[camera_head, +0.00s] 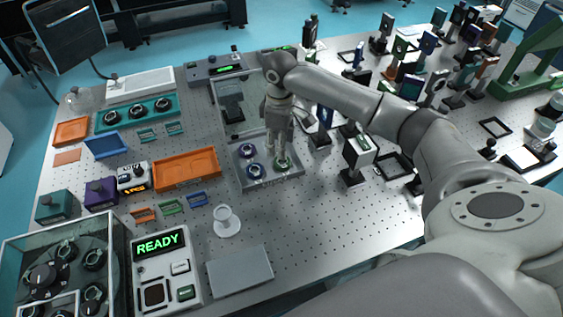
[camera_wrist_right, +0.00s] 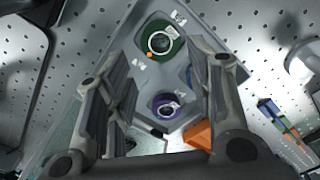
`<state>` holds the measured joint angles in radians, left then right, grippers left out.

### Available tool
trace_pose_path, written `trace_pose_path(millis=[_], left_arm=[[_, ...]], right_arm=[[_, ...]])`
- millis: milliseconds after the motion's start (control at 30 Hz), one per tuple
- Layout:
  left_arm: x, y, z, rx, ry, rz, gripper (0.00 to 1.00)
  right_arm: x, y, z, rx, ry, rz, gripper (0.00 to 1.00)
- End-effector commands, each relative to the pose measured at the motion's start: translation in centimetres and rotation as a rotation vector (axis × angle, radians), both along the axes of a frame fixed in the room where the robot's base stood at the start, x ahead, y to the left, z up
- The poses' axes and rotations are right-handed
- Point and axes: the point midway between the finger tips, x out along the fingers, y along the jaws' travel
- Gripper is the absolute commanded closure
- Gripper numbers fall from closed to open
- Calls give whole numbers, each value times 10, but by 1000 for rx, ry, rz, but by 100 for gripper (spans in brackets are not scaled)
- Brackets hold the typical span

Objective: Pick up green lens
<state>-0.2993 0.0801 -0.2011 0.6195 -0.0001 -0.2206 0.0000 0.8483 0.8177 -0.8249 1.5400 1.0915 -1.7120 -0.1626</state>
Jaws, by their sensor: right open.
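The green lens (camera_head: 283,163) sits in the right part of a grey tray (camera_head: 242,181) on the optical table. It also shows in the right wrist view as a green ring around a dark glass (camera_wrist_right: 160,47), just beyond the fingertips. My right gripper (camera_head: 271,153) points down over the tray, close to the green lens. In the right wrist view its two fingers (camera_wrist_right: 165,62) are spread with nothing between them. I cannot tell its exact height above the lens. My left gripper is not in view.
A purple lens (camera_wrist_right: 167,105) and a blue lens (camera_head: 256,171) share the tray; the blue one is mostly hidden in the wrist view. An orange tray (camera_head: 186,168) stands left. Several mounted optics crowd the right. A white stand (camera_head: 227,222) is in front.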

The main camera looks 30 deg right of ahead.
Motion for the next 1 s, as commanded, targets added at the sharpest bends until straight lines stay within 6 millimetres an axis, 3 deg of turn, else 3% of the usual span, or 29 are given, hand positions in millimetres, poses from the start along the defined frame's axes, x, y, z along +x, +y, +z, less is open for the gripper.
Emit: trace_pose_path(millis=[267,500,800,1000], left_arm=[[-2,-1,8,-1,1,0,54],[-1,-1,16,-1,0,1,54],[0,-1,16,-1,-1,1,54],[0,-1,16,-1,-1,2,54]], right_arm=[[-3,0,-24,-1,3,0,51],[-5,0,-59,-1,3,1,51],[-4,-1,-65,-2,-1,2,51],[-4,-1,-64,-1,-1,2,75]])
